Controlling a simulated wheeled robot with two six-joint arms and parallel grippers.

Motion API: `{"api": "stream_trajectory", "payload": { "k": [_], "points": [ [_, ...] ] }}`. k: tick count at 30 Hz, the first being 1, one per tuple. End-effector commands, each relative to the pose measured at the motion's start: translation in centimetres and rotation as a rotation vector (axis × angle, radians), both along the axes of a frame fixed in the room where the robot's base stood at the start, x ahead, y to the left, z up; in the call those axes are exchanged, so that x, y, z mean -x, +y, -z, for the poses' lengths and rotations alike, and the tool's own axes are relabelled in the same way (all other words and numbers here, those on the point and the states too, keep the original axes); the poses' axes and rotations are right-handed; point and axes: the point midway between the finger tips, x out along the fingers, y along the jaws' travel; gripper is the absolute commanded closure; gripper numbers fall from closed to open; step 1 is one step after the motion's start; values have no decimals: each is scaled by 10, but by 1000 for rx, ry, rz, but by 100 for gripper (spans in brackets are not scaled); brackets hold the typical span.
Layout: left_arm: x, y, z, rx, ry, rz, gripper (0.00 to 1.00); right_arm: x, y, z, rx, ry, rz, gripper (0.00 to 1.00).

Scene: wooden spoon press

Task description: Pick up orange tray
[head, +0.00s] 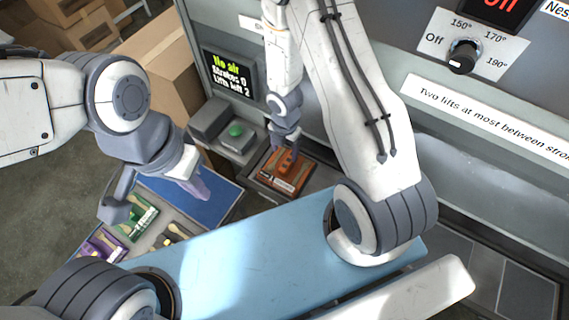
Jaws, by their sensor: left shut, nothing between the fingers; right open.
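The orange tray (272,182) sits in a grey recess at the foot of the machine, near the middle of the head view. It has an upright orange part in its middle and a pale label along its front. My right gripper (285,143) points down over the tray, with its open fingers at the top of that orange part. Whether they touch it I cannot tell. My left gripper (200,189) is shut and empty, well left of the tray, over the blue surface.
A blue surface (219,205) lies left of the tray. A green tray (147,216) and a purple tray (102,245) hold wooden spoons at the lower left. A green button box (237,132) stands beside the orange tray. The screen (229,75) reads "No air, Strokes 0, Lifts left 2".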

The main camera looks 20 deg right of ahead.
Motion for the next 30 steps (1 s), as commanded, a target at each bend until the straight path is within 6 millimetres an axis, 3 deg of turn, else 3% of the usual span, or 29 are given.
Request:
{"api": "stream_trajectory", "payload": {
  "k": [5,12,22,30],
  "points": [
    [0,0,13,0,0,1,100,1,-2,18,-5,1,-24,28],
    [0,0,46,0,0,4,100,1,-2,50,-5,2,-22,28],
    [0,0,63,0,0,5,100,0,-2,69,-4,3,-20,28],
    [0,0,97,0,0,1,100,-2,-2,106,-5,2,-20,28]
  ]
}}
